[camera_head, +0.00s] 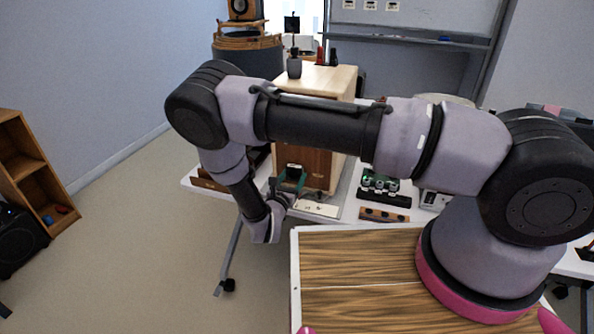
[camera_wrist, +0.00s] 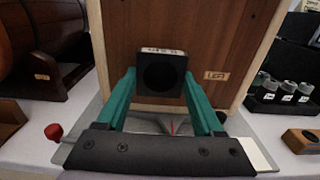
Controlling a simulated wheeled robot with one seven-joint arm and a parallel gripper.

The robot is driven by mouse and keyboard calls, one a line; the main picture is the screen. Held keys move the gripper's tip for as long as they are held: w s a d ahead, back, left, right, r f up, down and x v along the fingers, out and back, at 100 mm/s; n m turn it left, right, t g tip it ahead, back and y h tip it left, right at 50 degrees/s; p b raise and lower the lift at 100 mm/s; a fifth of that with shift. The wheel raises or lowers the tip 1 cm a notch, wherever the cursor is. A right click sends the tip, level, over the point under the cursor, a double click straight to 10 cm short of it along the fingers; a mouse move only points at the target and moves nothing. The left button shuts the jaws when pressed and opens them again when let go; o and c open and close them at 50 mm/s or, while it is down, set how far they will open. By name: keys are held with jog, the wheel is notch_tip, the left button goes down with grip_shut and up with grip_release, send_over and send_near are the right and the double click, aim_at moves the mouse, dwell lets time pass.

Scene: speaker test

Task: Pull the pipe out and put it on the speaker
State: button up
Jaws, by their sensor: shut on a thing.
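The speaker (camera_head: 322,82) is a light wooden box with a brown front, standing on the table beyond my gripper. In the wrist view its brown front (camera_wrist: 208,40) fills the upper middle. The pipe (camera_wrist: 162,72) shows as a black square end with a round dark opening and a pale label on its top edge. My gripper (camera_wrist: 161,82) has teal fingers, shut on the left and right sides of this end. I cannot tell how far the pipe sits inside the speaker. In the head view my gripper (camera_head: 289,183) is at the speaker's lower front.
A small label (camera_wrist: 216,75) is on the speaker front, right of the pipe. A black rack with several small jars (camera_head: 380,184) stands right of the speaker. A dark reddish-brown rounded object (camera_wrist: 38,40) is on the left. A dark vase-like object (camera_head: 294,67) shows at the speaker's top.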

jog(key=v, duration=0.8)
dwell(1.4)
jog(key=shift+a+r, duration=0.1)
jog(key=shift+r, duration=0.05)
